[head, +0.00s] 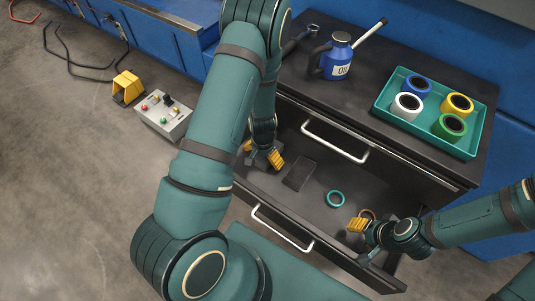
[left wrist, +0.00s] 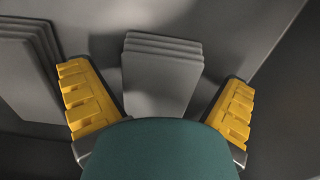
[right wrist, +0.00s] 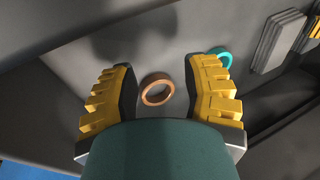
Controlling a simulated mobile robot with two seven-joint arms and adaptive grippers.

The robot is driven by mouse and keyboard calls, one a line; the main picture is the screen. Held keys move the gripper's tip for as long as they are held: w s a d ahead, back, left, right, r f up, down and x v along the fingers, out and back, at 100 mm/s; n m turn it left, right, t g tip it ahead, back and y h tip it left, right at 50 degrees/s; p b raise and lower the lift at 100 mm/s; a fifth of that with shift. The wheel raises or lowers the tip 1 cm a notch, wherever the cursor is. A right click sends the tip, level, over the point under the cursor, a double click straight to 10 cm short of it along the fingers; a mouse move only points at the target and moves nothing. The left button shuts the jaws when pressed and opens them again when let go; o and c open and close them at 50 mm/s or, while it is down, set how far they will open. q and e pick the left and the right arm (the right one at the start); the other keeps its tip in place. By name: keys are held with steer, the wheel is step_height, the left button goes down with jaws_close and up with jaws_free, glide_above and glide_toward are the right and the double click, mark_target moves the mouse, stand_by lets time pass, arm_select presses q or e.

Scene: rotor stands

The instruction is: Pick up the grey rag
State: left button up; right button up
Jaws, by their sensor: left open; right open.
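The grey rag (left wrist: 160,72) is a folded, layered light-grey pad on the floor of the open drawer. In the left wrist view it lies between the fingers of my left gripper (left wrist: 157,90), with gaps on both sides. In the head view my left gripper (head: 262,154) reaches down into the drawer's left part and mostly hides the rag. It is open and empty. My right gripper (head: 361,240) is open over the drawer's right part; in the right wrist view a copper ring (right wrist: 157,89) lies below, between its fingers (right wrist: 160,72).
A darker folded pad (head: 300,174) lies right of the left gripper, and a teal ring (head: 335,199) further right. The cabinet top above holds a blue oil can (head: 336,65) and a teal tray (head: 384,100) with several tape rolls. The drawer front (head: 240,213) edges the space.

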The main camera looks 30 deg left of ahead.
arm_select(q)
steer(key=c, duration=1.2)
steer(key=shift+r, duration=0.1)
